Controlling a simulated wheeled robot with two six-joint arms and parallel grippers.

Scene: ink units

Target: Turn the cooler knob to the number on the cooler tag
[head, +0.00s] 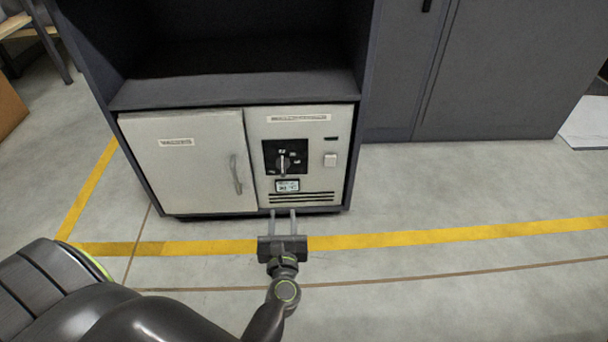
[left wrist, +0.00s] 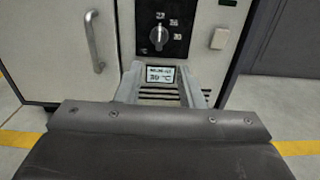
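The cooler (head: 256,125) is a pale cabinet unit with a control panel on its right half. Its knob (head: 283,164) sits on a black dial plate with small white numbers; it also shows in the left wrist view (left wrist: 158,36). The knob's pointer looks roughly upright. Below the dial is a small framed display or tag (head: 287,186), which in the left wrist view (left wrist: 160,74) seems to read 39 °C. My left gripper (head: 283,213) is open and empty, its fingers apart, below and in front of the panel. My right gripper is out of view.
The cooler door (head: 190,160) with a curved handle (head: 236,174) is left of the panel. A pale square switch (head: 330,160) is right of the dial. A dark frame surrounds the cooler. Yellow lines (head: 400,239) mark open floor in front.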

